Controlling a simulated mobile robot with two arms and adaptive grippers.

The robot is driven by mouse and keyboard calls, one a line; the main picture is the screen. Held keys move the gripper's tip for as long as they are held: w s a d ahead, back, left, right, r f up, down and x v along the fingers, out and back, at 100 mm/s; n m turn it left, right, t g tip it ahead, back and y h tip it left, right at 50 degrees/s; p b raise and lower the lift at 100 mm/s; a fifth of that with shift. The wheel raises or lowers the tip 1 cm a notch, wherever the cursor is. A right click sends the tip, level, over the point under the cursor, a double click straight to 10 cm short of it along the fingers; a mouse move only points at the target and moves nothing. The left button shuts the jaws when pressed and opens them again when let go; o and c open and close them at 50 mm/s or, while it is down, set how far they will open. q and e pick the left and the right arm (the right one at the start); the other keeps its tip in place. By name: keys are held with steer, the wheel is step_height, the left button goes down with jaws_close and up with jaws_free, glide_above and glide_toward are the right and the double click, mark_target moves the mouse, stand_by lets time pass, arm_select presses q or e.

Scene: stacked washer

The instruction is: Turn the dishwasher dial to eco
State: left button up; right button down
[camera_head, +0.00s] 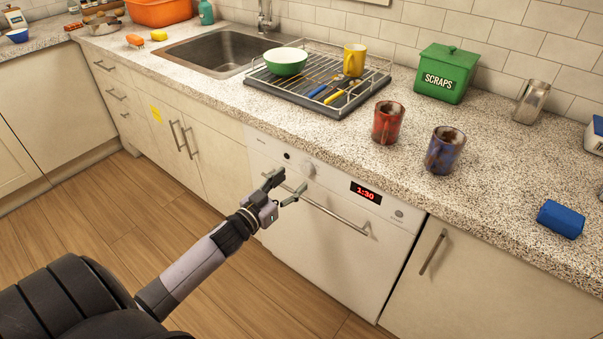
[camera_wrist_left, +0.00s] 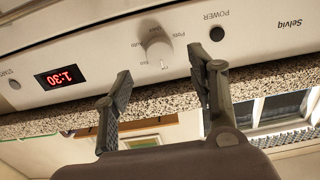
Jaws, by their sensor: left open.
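The white dishwasher (camera_head: 335,240) stands under the counter, with a red display (camera_head: 366,193) reading 1:30. Its round dial (camera_head: 308,168) is on the upper panel. In the left wrist view the dial (camera_wrist_left: 157,49) appears upside down, with small labels around it that are too blurred to read fully. My left gripper (camera_head: 287,186) is in front of the panel, just below and left of the dial. Its fingers (camera_wrist_left: 160,85) are open and empty, spread to either side of the dial but apart from it. My right gripper is not in view.
A power button (camera_wrist_left: 217,33) sits beside the dial. Two mugs, red (camera_head: 388,122) and blue (camera_head: 444,150), stand on the counter above. The floor (camera_head: 120,225) in front is clear.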

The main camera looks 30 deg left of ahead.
mark_target(304, 170)
arm_select(q)
steer(key=shift+w+d, duration=0.2)
steer(key=shift+w, duration=2.55)
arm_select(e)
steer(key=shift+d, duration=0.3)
arm_select(q)
steer(key=shift+c, duration=0.4)
steer(key=c, duration=1.1)
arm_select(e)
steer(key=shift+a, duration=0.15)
arm_select(q)
steer(key=shift+m, duration=1.5)
steer(key=m, duration=0.2)
steer(key=shift+m, duration=0.4)
steer(key=m, duration=0.6)
